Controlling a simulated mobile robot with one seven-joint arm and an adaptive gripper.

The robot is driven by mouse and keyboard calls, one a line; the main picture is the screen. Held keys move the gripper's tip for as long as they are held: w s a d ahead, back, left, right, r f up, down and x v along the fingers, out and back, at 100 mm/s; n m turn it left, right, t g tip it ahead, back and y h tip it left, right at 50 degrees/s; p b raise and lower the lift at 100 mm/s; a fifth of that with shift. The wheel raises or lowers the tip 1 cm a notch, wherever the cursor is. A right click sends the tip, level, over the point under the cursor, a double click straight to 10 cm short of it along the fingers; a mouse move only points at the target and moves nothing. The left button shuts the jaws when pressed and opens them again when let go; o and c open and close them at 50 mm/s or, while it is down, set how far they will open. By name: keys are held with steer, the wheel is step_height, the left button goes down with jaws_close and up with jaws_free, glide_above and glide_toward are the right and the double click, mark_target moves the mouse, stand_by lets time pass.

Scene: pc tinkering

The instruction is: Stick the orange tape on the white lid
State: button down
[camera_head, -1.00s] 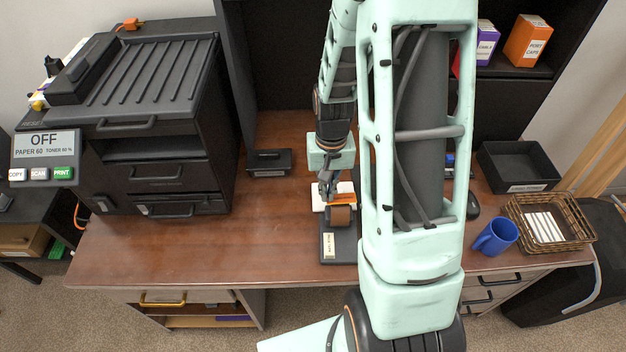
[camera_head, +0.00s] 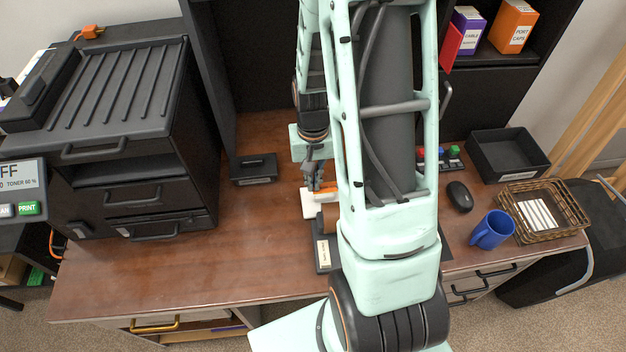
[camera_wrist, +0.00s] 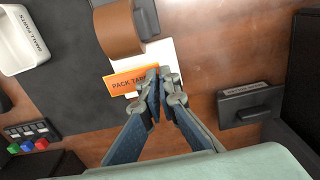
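The orange tape strip (camera_wrist: 130,81), printed "PACK TAPE", has its right end at my gripper's fingertips (camera_wrist: 160,73) in the wrist view. My gripper's fingers are closed together on that end. In the head view the orange tape (camera_head: 326,187) juts right from my gripper (camera_head: 314,184). The white lid (camera_wrist: 160,55) lies flat, partly under the tape and gripper in the wrist view. It also shows in the head view (camera_head: 314,206). Whether the tape touches the lid is unclear.
A dispenser with a brown roll (camera_wrist: 118,27) stands beside the lid. A black box (camera_head: 254,168) sits left. A blue mug (camera_head: 492,230), mouse (camera_head: 459,196), wicker basket (camera_head: 520,190) and black tray (camera_head: 508,154) are right. My arm hides mid-desk. The front left desktop (camera_head: 190,270) is clear.

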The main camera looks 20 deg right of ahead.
mark_target(313, 209)
steer(key=shift+f, duration=0.1)
step_height(313, 209, down, 9)
steer(key=b, duration=0.8)
steer(key=shift+f+b, duration=0.35)
steer(key=shift+f, duration=0.1)
stand_by(1.2)
steer(key=c, duration=2.1)
jaws_free()
step_height(313, 209, up, 11)
steer(key=shift+f, duration=0.1)
steer(key=shift+r, duration=0.6)
